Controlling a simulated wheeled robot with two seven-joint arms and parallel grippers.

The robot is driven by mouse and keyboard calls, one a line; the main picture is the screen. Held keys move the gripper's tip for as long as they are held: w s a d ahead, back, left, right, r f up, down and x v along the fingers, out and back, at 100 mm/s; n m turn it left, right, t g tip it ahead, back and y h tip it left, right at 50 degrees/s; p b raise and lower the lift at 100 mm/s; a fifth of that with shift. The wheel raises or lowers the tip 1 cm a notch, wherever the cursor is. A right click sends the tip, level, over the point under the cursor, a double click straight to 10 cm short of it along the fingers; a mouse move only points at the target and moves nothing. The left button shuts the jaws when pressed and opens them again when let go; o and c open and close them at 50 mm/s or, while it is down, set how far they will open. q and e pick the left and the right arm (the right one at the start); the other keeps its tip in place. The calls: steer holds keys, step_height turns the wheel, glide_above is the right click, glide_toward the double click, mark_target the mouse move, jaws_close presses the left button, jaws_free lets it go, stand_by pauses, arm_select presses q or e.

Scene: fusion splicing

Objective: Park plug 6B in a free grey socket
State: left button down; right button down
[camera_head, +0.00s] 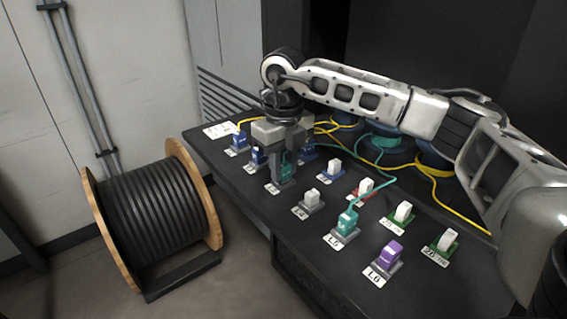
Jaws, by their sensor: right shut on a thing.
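My right gripper (284,160) comes down from above and is shut on a teal plug (287,168). The plug is upright, directly over or in a grey socket (280,186) in the front row; the fingers hide part of it, and I cannot tell whether it is fully seated. No 6B marking is readable on it. To its right in the front row, a grey socket holds a pale block (312,197), another holds a second teal plug (347,221) with a teal cable, and another holds a purple plug (390,253). My left gripper is out of view.
Blue plugs (240,139) stand at the left end of the black table (460,290). White blocks stand in blue, red and green sockets (403,212) behind the front row. Yellow cables (437,183) run along the back. A cable drum (152,214) stands on the floor at left.

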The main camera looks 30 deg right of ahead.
steer(key=shift+f, duration=0.2)
steer(key=c, duration=1.1)
jaws_free()
step_height(320, 180, up, 16)
steer(key=p, duration=0.1)
